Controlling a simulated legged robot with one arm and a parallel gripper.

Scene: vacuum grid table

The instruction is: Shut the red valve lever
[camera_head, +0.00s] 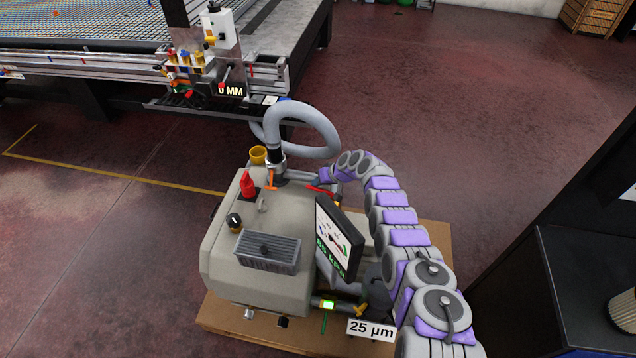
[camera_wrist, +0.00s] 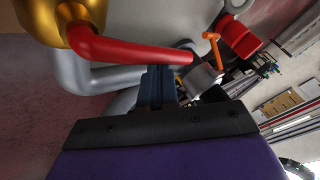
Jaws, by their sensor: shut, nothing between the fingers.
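The red valve lever (camera_wrist: 130,50) runs across the upper part of the wrist view, from a brass valve body (camera_wrist: 45,20) at the left to its free end at the right. In the head view the lever (camera_head: 320,190) shows as a short red bar at the back right of the grey machine. My gripper (camera_wrist: 158,75) is shut and empty. Its dark fingertips show just below the lever in the wrist view, near its free end; I cannot tell whether they touch it. In the head view the fingertips are hard to make out near the end of my arm.
The grey pump unit (camera_head: 225,255) stands on a wooden base (camera_head: 215,318). It carries a tilted display (camera_head: 338,240), an orange handle (camera_head: 271,180), a red nozzle (camera_head: 247,185) and a thick grey hose (camera_head: 315,118). The grid table (camera_head: 90,40) is behind. Open floor lies to the left.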

